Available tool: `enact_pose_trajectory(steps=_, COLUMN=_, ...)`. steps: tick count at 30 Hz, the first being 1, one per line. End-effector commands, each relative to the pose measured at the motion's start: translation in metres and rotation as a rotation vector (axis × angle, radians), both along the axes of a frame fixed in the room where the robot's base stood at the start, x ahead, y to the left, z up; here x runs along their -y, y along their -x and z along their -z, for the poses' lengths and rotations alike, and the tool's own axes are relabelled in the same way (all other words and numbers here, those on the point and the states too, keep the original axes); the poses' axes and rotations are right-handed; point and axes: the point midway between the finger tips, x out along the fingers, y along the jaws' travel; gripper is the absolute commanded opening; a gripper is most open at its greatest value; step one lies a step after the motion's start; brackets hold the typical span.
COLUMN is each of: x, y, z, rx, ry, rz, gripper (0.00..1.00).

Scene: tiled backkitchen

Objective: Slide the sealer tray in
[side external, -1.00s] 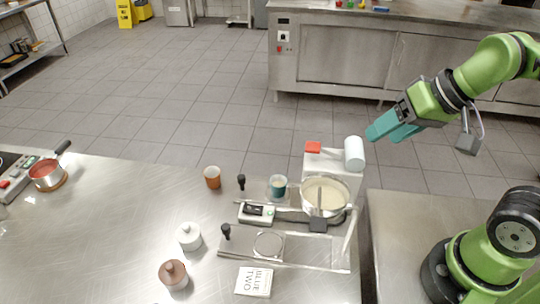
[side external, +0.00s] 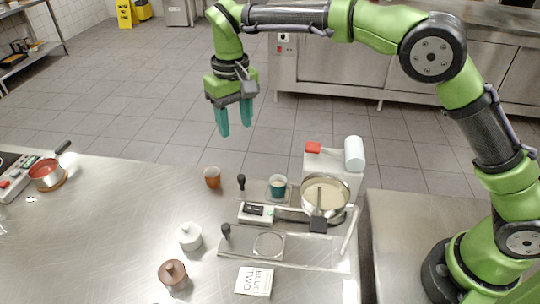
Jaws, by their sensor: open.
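The sealer (side external: 315,166) stands near the right edge of the steel table, with a white body, a red block and a white roll on top. Two metal trays with upright black knobs lie at its left side. The back tray (side external: 266,192) holds a small teal and white cup (side external: 278,186); its knob (side external: 241,182) is at the left. The front tray (side external: 249,250) shows an empty round opening, with its knob (side external: 226,231) at its left end. My gripper (side external: 235,125) is open and empty, teal fingers pointing down, above and behind the trays, apart from everything.
A pan of cream-coloured content (side external: 325,195) sits by the sealer. A small control panel (side external: 256,213) lies between the trays. An orange cup (side external: 212,177), white jar (side external: 189,236), brown jar (side external: 172,273) and printed card (side external: 254,282) stand nearby. The table's left middle is clear.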

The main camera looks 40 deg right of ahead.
Motion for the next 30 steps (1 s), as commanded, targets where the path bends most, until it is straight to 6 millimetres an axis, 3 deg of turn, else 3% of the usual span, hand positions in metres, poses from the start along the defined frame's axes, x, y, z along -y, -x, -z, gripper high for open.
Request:
enact_pose_trajectory(steps=2, x=0.000, y=-0.002, z=-0.014, rx=0.008, ry=-0.003, rz=0.012, gripper=0.48)
enact_pose_trajectory(steps=8, x=0.001, y=0.003, z=-0.001, rx=-0.018, ry=0.001, rz=0.017, gripper=0.48)
enact_pose_trajectory(steps=24, x=0.001, y=0.004, z=0.112, rx=-0.018, ry=-0.001, rz=0.018, gripper=0.48)
enact_pose_trajectory(steps=30, x=0.001, y=0.003, z=0.142, rx=-0.016, ry=-0.001, rz=0.018, gripper=0.48)
